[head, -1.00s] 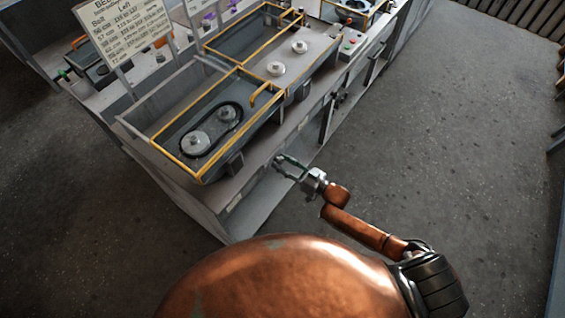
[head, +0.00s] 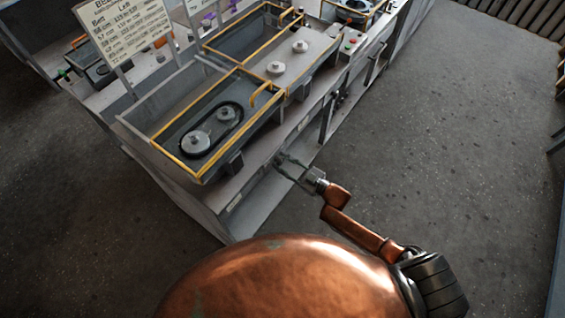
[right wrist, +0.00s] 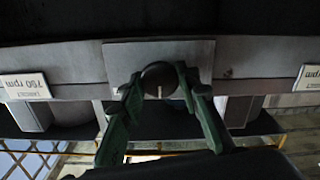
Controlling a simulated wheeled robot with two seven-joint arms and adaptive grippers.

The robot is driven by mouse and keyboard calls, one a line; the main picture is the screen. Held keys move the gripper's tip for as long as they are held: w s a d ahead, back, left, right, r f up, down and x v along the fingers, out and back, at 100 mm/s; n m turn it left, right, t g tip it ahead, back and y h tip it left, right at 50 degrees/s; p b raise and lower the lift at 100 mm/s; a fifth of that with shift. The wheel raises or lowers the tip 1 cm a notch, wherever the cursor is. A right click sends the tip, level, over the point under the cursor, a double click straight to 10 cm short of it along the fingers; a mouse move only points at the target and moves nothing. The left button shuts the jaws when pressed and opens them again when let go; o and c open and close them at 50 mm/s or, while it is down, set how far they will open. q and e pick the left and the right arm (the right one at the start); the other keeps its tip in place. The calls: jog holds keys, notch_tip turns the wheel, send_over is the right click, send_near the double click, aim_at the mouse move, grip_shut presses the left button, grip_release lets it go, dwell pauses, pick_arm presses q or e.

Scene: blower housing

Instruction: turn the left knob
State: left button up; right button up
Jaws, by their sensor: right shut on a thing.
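A dark round knob (right wrist: 159,76) with a pale pointer line sits on a grey plate in the right wrist view. The line runs up and down in that picture. My right gripper (right wrist: 160,86) has its green-grey fingers on both sides of the knob and is shut on it. In the head view my right gripper (head: 283,160) reaches the front face of the bench, below the yellow-edged tray; the knob is too small to make out there. My left gripper is not in view.
A "750 rpm" label (right wrist: 25,87) lies to one side of the knob plate, and another rpm label (right wrist: 308,78) to the other. On the bench, a yellow-edged tray (head: 165,150) holds two pulleys with a belt. The floor to the right is clear.

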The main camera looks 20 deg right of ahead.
jog(key=o, duration=1.2)
jog(key=shift+c, duration=0.2)
jog(key=v, duration=1.2)
jog(key=shift+d, duration=0.15)
jog(key=s+d+f+m+g+h, duration=0.1)
jog(key=d+f+m+h, duration=0.2)
jog(key=f, duration=0.6)
jog(key=s+d+f+h, duration=0.1)
jog(key=d+f+h, duration=0.2)
jog(key=d+f, duration=0.35)
jog(key=s+d+f+m+g+h, duration=0.1)
jog(key=s+d+f+g+h, duration=0.1)
jog(key=s+f, duration=0.45)
jog(key=s+d+f+m+g+h, duration=0.1)
jog(key=s+d+f+m+g, duration=0.15)
jog(key=f, duration=0.75)
jog(key=s+f+g+h, duration=0.2)
jog(key=s+f+g, duration=0.1)
jog(key=s+f, duration=1)
jog(key=s+a+f+m+g, duration=0.1)
jog(key=s+a+f+g, duration=0.1)
jog(key=s, duration=0.9)
jog(key=s+a+f+m+g, duration=0.1)
jog(key=s+a+f+g, duration=0.1)
jog(key=s, duration=0.9)
jog(key=shift+a+f+g, duration=0.3)
jog(key=shift+f+g, duration=0.1)
jog(key=shift+g, duration=0.05)
